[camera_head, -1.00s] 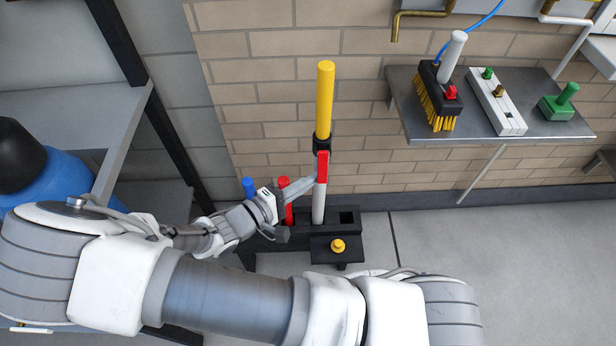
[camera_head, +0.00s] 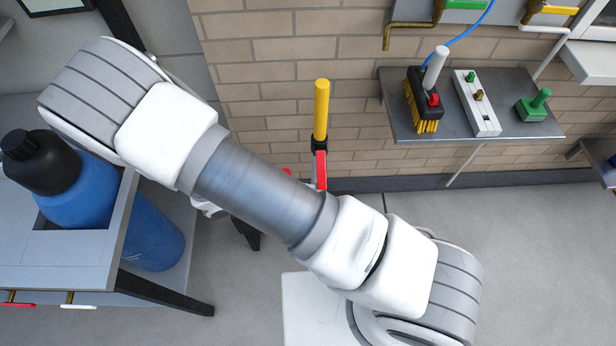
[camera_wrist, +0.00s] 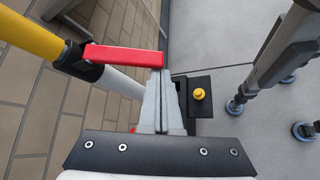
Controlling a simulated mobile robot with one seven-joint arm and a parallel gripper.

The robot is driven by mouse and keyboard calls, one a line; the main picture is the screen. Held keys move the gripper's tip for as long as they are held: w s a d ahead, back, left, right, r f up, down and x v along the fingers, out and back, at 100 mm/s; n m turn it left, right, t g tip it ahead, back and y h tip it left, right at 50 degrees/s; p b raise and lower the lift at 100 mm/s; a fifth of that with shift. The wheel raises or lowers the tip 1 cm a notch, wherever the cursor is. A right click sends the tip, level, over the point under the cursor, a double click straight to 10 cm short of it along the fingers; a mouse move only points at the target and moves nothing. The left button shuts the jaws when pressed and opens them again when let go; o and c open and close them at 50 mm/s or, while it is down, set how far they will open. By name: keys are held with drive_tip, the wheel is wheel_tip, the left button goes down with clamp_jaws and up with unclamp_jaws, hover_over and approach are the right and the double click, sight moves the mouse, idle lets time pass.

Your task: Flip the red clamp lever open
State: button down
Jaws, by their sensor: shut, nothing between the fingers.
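The red clamp lever (camera_head: 321,170) hangs from a black clamp (camera_head: 319,145) below a yellow tube (camera_head: 321,110) in the head view. In the wrist view the lever (camera_wrist: 125,56) runs from the black clamp (camera_wrist: 77,62) toward my fingertips, at a slight angle to the white tube (camera_wrist: 122,84). My gripper (camera_wrist: 167,78) is shut and empty. Its fingertips are at the lever's free end; I cannot tell whether they touch. In the head view my arm hides the gripper and the lower tube.
A black stand part with a yellow knob (camera_wrist: 198,94) is right of my fingers. In the head view, a shelf (camera_head: 530,133) with a brush (camera_head: 424,98), a white block and a green piece is on the brick wall. A blue bottle (camera_head: 80,190) stands left.

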drive_tip(key=shift+s+r+n+g+y+p, duration=0.1)
drive_tip(key=shift+s+r+n+g+p, duration=0.2)
drive_tip(key=shift+r+p, duration=0.2)
drive_tip(key=shift+s+r+n+g+y+p, duration=0.1)
drive_tip(key=shift+r+n+g+p, duration=0.2)
drive_tip(key=shift+r+g, duration=0.2)
drive_tip(key=shift+s+r+n+g+y+p, duration=0.1)
drive_tip(key=shift+s+r+n+g+p, duration=0.15)
drive_tip(key=shift+r+p, duration=0.25)
drive_tip(key=shift+s, duration=0.15)
drive_tip(key=shift+s+r, duration=0.15)
drive_tip(key=shift+s, duration=0.5)
drive_tip(key=shift+a+r, duration=0.1)
